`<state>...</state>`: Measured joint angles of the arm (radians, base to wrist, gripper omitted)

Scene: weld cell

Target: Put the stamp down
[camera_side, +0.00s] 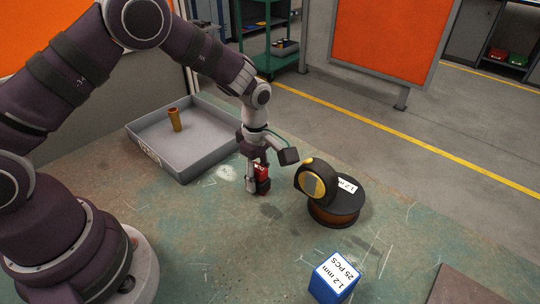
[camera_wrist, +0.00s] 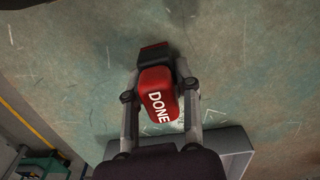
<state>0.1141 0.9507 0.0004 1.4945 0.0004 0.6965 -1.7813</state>
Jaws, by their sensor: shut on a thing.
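The stamp is red and black, with "DONE" in white on its red top in the wrist view (camera_wrist: 157,95). My gripper (camera_wrist: 160,85) is shut on the stamp, one finger on each side of it. In the side view the stamp (camera_side: 262,174) is upright between the fingers of my gripper (camera_side: 257,176), over the green worn tabletop (camera_side: 215,235). Its base is at or very close to the table; I cannot tell whether it touches.
A grey tray (camera_side: 150,153) holding an orange-brown cylinder (camera_side: 174,119) stands left of my gripper. A blue box (camera_side: 333,279) is at the front. The table's front middle is clear.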

